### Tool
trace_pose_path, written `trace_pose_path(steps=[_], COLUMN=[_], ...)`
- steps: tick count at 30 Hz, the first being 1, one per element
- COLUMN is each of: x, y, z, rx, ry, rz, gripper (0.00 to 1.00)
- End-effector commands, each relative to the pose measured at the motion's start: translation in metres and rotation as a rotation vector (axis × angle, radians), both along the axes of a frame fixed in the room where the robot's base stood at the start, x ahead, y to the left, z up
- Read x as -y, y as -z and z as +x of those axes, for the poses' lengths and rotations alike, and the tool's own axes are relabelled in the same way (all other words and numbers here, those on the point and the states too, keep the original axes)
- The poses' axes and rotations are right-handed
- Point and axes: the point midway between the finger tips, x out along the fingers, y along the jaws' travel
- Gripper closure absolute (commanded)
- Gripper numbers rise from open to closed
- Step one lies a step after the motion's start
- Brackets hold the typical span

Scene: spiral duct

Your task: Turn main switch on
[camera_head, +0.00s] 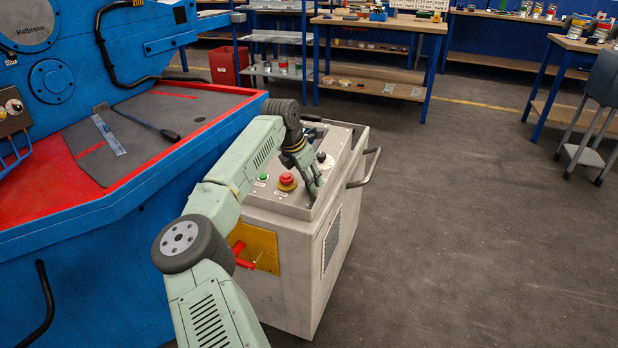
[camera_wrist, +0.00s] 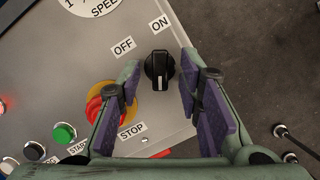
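The switch is a black rotary knob (camera_wrist: 159,69) on the grey panel, with OFF and ON labels beside it in the wrist view. A white mark shows on its lower part in the picture. My gripper (camera_wrist: 168,82) is open, with one purple-padded finger on each side of the knob. Gaps show between the pads and the knob, so it does not look gripped. In the head view my gripper (camera_head: 314,184) is low over the top panel of the grey cabinet (camera_head: 277,260) and hides part of the panel there.
A red stop button (camera_head: 287,181) sits close to the left finger. A green button (camera_head: 263,177) is further left. A red handle on a yellow plate (camera_head: 264,242) is on the cabinet's front.

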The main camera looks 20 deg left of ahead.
Motion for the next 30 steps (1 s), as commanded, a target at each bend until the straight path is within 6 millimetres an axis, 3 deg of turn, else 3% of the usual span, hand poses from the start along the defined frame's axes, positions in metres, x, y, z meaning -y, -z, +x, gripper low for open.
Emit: trace_pose_path(steps=[5, 18, 23, 30], x=[-0.004, -0.016, -0.018, -0.018], y=[-0.018, -0.097, -0.109, -0.111], z=[-0.007, -0.037, -0.042, -0.043], rx=[0.001, 0.001, 0.002, 0.001], ry=[-0.001, 0.000, -0.001, 0.000], rz=[0.002, 0.002, 0.001, 0.000], gripper=[0.68, 0.68, 0.68, 0.68])
